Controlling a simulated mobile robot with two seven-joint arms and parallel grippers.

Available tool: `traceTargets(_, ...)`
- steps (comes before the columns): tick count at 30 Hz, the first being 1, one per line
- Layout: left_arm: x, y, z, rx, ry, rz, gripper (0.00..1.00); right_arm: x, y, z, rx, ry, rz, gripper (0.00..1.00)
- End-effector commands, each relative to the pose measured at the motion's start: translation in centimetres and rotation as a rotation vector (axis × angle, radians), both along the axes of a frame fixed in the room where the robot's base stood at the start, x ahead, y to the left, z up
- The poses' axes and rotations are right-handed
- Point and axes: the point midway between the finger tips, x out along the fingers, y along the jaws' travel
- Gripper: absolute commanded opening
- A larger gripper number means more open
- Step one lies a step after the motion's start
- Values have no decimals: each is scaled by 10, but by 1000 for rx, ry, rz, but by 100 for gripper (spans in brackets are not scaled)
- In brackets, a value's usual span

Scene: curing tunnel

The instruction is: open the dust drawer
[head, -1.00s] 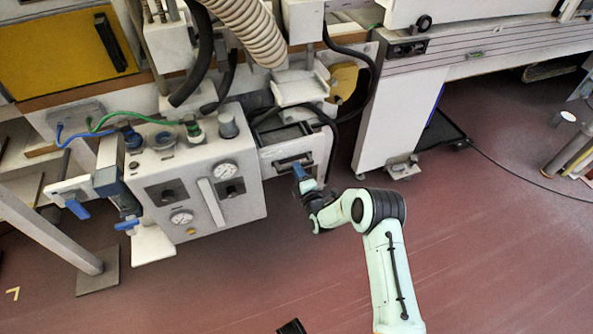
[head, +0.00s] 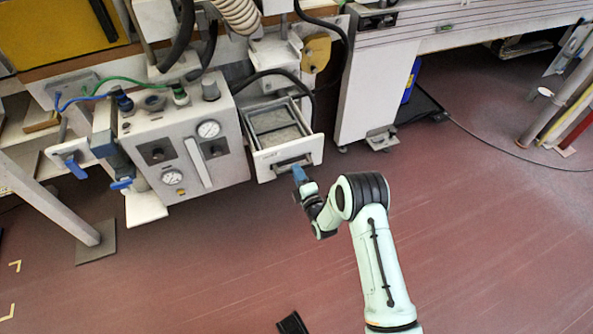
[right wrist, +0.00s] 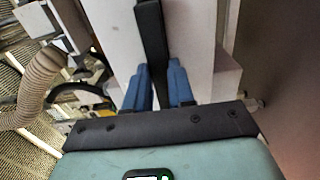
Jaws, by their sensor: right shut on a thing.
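The dust drawer (head: 266,177) is a white box with a dark bar handle on its front. It stands pulled out of its housing in the head view, and its open top shows a grey inside. My right gripper (head: 299,172) is at the right part of the handle. In the right wrist view the blue fingers of my right gripper (right wrist: 160,88) are shut on the dark handle (right wrist: 151,40), one on each side of it. The drawer front (right wrist: 188,35) shows behind the handle. My left gripper is not clearly in view.
A white control box (head: 188,150) with gauges stands left of the drawer. A black hose (head: 290,74) arches over the drawer. A white machine leg (head: 362,100) stands to the right.

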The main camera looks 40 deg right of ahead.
Motion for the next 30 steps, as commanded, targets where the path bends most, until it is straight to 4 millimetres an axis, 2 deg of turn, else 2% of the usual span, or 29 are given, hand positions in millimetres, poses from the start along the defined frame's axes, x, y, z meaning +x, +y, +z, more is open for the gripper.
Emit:
traceTargets(14,-1,-1,1,-1,4,-1,0,-2,0,1,-2,-4,-2,0)
traceTargets(15,-1,-1,1,-1,4,-1,0,-2,0,1,-2,-4,-2,33)
traceTargets(17,-1,-1,1,-1,4,-1,0,-2,0,1,-2,-4,-2,49)
traceTargets(26,-1,-1,1,-1,4,-1,0,-3,0,0,0,-1,-1,49)
traceTargets(30,-4,-2,4,-5,10,-4,0,-15,3,0,0,1,0,49)
